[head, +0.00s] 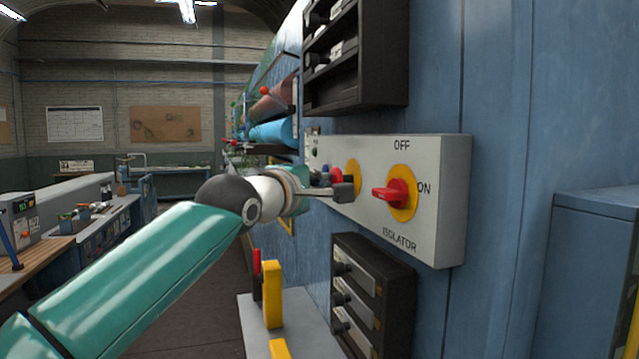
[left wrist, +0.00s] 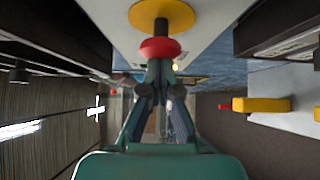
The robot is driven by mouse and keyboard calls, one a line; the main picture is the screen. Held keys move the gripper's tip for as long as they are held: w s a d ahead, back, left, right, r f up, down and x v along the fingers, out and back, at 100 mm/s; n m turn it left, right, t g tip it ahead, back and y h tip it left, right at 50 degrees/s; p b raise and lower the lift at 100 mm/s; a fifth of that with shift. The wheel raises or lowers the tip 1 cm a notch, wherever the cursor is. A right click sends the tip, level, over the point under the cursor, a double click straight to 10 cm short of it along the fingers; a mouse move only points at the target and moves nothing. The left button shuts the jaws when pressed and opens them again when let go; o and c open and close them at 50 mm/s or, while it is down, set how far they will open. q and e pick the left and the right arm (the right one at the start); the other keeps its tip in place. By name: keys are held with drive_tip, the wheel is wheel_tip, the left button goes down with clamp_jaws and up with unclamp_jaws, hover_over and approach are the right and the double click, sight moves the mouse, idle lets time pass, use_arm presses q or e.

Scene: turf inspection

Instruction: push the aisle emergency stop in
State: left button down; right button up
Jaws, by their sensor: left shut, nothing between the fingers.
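The emergency stop is a red mushroom button (head: 337,174) on a yellow round plate (head: 354,172), on the face of a grey control box (head: 452,200). In the left wrist view the red button (left wrist: 160,48) stands out from its yellow plate (left wrist: 178,12) on a dark stem. My left gripper (head: 343,192) is shut and empty, its tips at the button and partly hiding it in the head view. In the left wrist view the fingertips (left wrist: 160,68) meet the button's edge in the picture; I cannot tell whether they touch it. My right gripper is not in view.
A red isolator handle (head: 397,194) on a yellow disc sits to the right on the same box, between OFF and ON labels. Dark racks (head: 347,95) are fixed above and below the box (head: 350,290). The aisle floor is clear.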

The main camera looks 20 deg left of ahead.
use_arm(q)
drive_tip(key=s+a+b, duration=0.4)
drive_tip(key=s, duration=0.8)
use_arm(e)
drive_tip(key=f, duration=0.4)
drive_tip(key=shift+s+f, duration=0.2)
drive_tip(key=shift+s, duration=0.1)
use_arm(q)
drive_tip(key=shift+s+a, duration=0.1)
